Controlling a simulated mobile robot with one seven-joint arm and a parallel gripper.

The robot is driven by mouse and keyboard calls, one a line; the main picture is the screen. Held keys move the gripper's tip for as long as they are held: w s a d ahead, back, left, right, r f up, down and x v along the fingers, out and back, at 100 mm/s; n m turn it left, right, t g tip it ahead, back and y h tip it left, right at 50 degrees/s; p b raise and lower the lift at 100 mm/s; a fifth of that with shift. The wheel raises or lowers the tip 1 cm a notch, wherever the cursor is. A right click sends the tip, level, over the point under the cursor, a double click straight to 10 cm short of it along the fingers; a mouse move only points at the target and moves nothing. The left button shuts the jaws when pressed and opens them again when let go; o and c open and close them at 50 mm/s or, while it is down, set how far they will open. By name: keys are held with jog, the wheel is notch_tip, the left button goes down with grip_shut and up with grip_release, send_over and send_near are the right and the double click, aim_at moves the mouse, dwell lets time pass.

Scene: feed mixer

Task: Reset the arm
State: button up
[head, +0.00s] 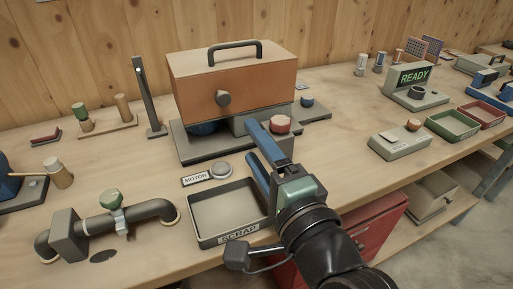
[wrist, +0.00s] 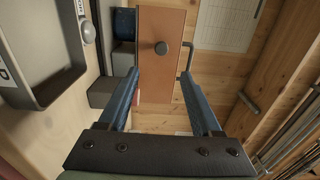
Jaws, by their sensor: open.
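My gripper (head: 251,142) is open with nothing between its two blue fingers. In the head view it reaches over the bench, in front of the orange-brown box machine (head: 232,85) and above the back right corner of the scrap tray (head: 197,240). In the wrist view my gripper (wrist: 162,78) spreads its fingers toward the orange-brown panel (wrist: 161,50) with its dark round knob (wrist: 161,48). The machine's grey lower front and red knob (head: 280,124) are close to the upper finger in the head view. I cannot tell whether they touch.
A dark upright post (head: 150,95) stands left of the machine. A READY display (head: 414,77), a grey box (head: 400,141) and green (head: 453,125) and red trays (head: 484,112) are at the right.

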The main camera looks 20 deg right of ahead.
jog(key=s+a+r+n+t, duration=0.2)
jog(key=a+r+n+t, duration=0.15)
jog(key=r+n, duration=0.45)
jog(key=s+a+r+n+t, duration=0.25)
jog(key=a+r, duration=0.25)
jog(key=r, duration=0.6)
jog(key=s+a+r+n+t, duration=0.25)
jog(key=a+r+n, duration=0.35)
jog(key=r, duration=0.4)
notch_tip(320, 180, up, 22)
jog(key=d+n+p, duration=0.1)
jog(key=p, duration=2)
jog(key=shift+t+h+p, duration=0.3)
jog(key=shift+t+p, duration=0.05)
jog(key=shift+w, duration=0.1)
jog(key=shift+o, duration=0.2)
